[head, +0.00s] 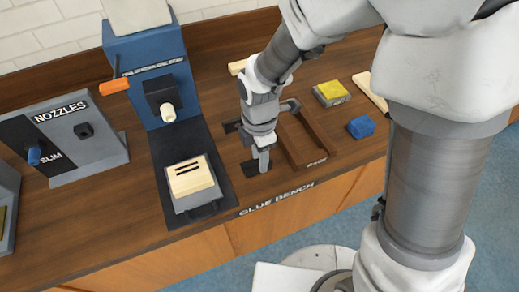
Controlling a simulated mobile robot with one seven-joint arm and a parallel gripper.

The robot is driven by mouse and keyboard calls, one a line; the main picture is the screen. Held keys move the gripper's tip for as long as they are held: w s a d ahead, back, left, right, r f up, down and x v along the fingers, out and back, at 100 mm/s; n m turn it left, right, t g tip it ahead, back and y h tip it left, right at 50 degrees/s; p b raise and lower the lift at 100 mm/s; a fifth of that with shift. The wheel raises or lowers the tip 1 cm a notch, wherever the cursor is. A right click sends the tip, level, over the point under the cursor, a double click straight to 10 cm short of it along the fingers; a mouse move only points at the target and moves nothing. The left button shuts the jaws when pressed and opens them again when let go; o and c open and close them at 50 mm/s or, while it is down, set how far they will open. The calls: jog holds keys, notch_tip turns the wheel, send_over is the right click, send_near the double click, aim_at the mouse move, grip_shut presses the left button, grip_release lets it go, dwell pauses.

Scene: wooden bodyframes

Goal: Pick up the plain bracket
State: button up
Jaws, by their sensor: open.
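My gripper (263,162) points down at the front of the bench, just left of a brown wooden frame (318,135). Its fingertips are small here and stand over or beside a dark pad (249,169). The jaws are open. I cannot pick out the plain bracket with certainty; my gripper and wrist cover part of the pad area. A second dark patch (231,127) shows behind the wrist. I cannot tell whether the fingertips touch anything.
A blue press (145,58) with an orange handle stands left, with a slotted cream block (190,176) in its front tray. A nozzle panel (85,150) is further left. A yellow-topped block (331,92) and blue lump (361,127) lie right. The bench front edge is close.

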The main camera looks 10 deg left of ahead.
aim_at(256, 162)
jog(key=f, duration=0.4)
jog(key=shift+w+a+f, duration=0.15)
jog(key=shift+w, duration=0.05)
grip_shut()
dwell(1.2)
